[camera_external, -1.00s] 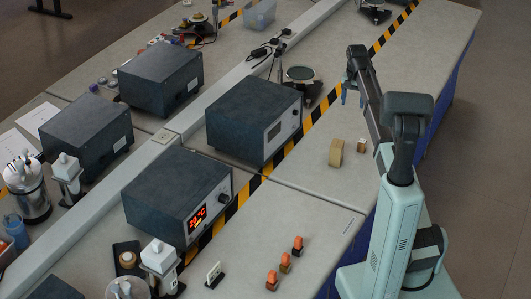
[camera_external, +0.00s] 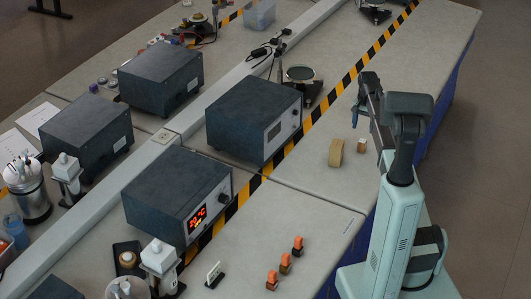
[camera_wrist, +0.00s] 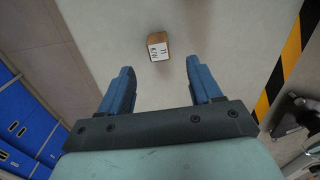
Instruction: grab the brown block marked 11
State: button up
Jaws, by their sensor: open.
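A small brown block (camera_wrist: 158,47) with a white label shows in the wrist view, ahead of my fingertips and roughly centred between them. The label carries small dark marks that look like 11 with more writing. In the external view my gripper (camera_external: 359,116) hangs above the bench, apart from the block.
A dark instrument box (camera_external: 252,118) is further left, beside the black and yellow tape (camera_external: 322,111). Several orange-topped items (camera_external: 285,261) stand nearer. The bench edge and blue cabinets (camera_wrist: 30,115) lie on the other side.

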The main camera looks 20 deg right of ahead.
aim_at(362, 142)
notch_tip(362, 142, down, 4)
jog(key=shift+f, duration=0.2)
jog(key=shift+s+f, duration=0.15)
jog(key=shift+f, duration=1.2)
jog(key=shift+s+f, duration=0.1)
jog(key=shift+f, duration=1.2)
jog(key=shift+c, duration=0.4)
jog(key=c, duration=1)
jog(key=shift+r, duration=0.15)
